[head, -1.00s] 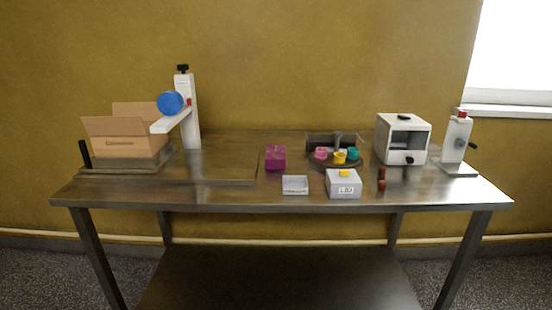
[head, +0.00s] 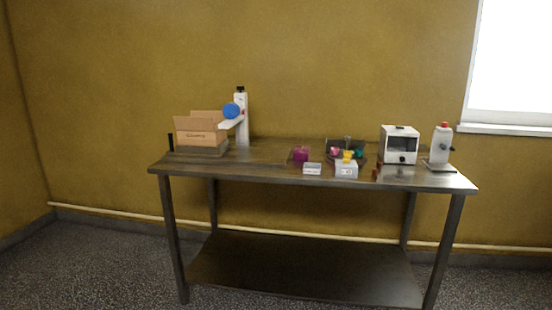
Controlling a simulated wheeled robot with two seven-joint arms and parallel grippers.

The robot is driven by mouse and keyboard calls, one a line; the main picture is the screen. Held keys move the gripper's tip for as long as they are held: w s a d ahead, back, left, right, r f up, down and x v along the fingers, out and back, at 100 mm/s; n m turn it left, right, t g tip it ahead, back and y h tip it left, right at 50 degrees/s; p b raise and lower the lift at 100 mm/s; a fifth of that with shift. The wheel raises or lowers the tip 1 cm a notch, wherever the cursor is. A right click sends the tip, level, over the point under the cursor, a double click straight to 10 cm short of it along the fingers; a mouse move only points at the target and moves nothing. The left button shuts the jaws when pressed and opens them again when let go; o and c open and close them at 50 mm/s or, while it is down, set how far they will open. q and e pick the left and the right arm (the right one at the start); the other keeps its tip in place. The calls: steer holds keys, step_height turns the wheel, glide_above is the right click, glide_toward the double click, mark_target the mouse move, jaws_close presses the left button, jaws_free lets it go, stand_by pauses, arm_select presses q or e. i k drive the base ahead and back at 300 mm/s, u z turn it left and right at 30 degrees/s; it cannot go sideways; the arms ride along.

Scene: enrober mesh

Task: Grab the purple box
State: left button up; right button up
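The purple box (head: 300,155) is a small magenta-purple block. It sits on the metal table (head: 262,173) near the middle, behind a small clear tray and left of a cluster of coloured pieces. Neither of my grippers shows in the head view. Nothing is seen touching the purple box.
An open cardboard box (head: 197,137) and a white stand with a blue disc (head: 231,110) are at the left. A small tray (head: 312,169), a white labelled box (head: 346,170), coloured pieces (head: 347,154), a white cabinet (head: 399,144) and a white device (head: 441,146) stand rightward. Floor in front is clear.

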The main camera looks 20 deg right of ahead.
mark_target(301, 153)
steer(key=z, duration=0.75)
steer(key=i, duration=0.65)
steer(key=z, duration=0.8)
steer(key=i, duration=0.95)
steer(key=u, duration=0.3)
